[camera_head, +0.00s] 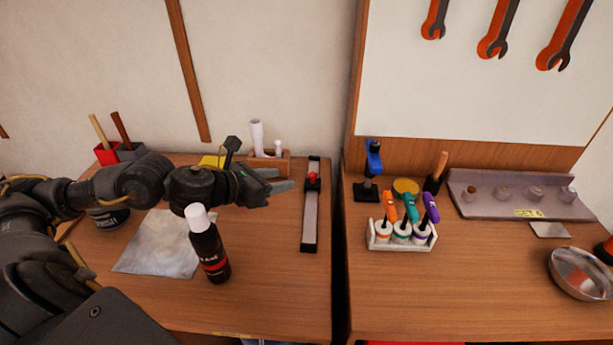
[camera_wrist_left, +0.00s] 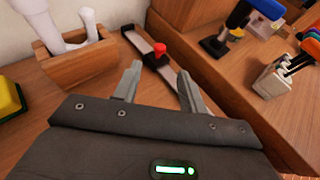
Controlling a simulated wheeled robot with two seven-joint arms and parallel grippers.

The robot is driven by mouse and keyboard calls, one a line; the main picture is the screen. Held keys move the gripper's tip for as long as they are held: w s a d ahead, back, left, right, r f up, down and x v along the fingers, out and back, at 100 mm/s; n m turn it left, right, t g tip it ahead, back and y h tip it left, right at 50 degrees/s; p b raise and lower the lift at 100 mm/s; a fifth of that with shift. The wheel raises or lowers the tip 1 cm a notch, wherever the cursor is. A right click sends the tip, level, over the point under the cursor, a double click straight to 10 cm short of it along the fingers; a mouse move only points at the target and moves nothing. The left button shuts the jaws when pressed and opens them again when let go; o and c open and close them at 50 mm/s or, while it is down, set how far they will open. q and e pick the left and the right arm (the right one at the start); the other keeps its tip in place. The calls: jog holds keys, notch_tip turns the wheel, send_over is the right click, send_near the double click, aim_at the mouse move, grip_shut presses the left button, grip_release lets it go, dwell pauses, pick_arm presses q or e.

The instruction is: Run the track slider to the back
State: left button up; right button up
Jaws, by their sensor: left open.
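The track (camera_head: 309,222) is a dark-framed strip with a grey middle, lying front to back near the right edge of the left table. Its slider has a red knob (camera_head: 312,177) and sits in the back part of the track, short of the back end. My left gripper (camera_head: 283,180) is open and empty, just left of the knob and pointing toward it. In the left wrist view the red knob (camera_wrist_left: 159,48) shows beyond and between the two fingertips (camera_wrist_left: 160,72), apart from them. My right gripper is not in view.
A wooden box (camera_head: 270,163) with white rolls stands behind my left gripper. A dark bottle (camera_head: 208,250) with a white cap stands in front of my left wrist. A blue-topped tool (camera_head: 373,165) stands across the gap on the right table. The tabletop between bottle and track is clear.

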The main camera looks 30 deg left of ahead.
aim_at(311, 175)
pick_arm(q)
jog(key=p+x, duration=0.1)
jog(key=x, duration=0.7)
jog(key=shift+w+d+f, duration=0.15)
jog(key=shift+w, duration=0.1)
jog(key=shift+w+d+f, duration=0.2)
jog(key=shift+w+f, duration=0.1)
jog(key=shift+w, duration=0.3)
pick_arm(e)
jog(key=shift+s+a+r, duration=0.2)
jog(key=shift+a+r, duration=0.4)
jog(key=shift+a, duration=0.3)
pick_arm(q)
jog(key=shift+c, duration=0.3)
grip_shut()
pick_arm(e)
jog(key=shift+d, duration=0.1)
